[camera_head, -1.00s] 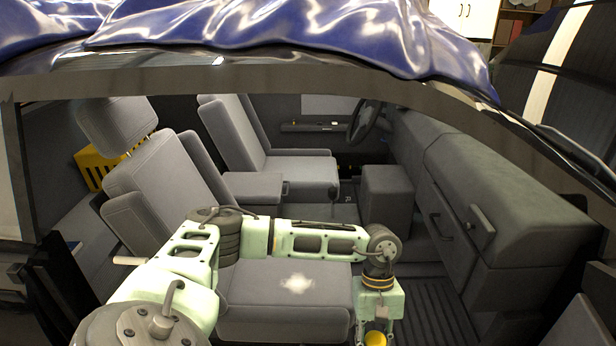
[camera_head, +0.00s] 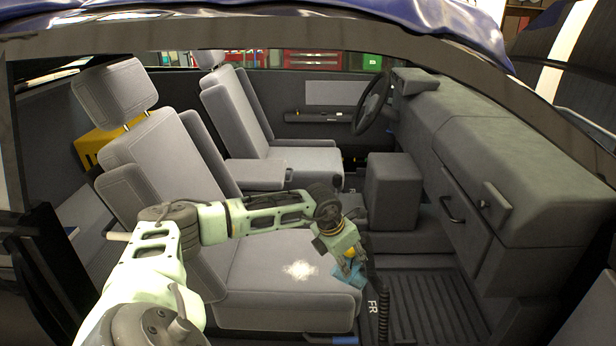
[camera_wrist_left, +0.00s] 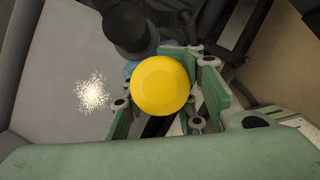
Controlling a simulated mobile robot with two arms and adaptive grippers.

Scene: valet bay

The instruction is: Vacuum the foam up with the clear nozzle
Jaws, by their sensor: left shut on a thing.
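The foam is a small whitish speckled patch (camera_head: 300,270) on the grey front seat cushion. It also shows at the left in the left wrist view (camera_wrist_left: 93,93). My left gripper (camera_head: 346,264) is beside the cushion's right edge, right of the foam and apart from it. It is shut on the nozzle, whose see-through bluish head (camera_head: 350,277) shows below the fingers. In the left wrist view its round yellow end (camera_wrist_left: 162,85) sits between the fingers, with a dark hose cuff (camera_wrist_left: 131,35) beside it. The nozzle's mouth is hard to make out. My right gripper is not in view.
A black ribbed hose (camera_head: 382,305) runs down right of the cushion by the footwell mat (camera_head: 430,305). The dashboard (camera_head: 490,190) bounds the right, the seat backrest (camera_head: 165,170) the left. The door frame arches above. The cushion around the foam is clear.

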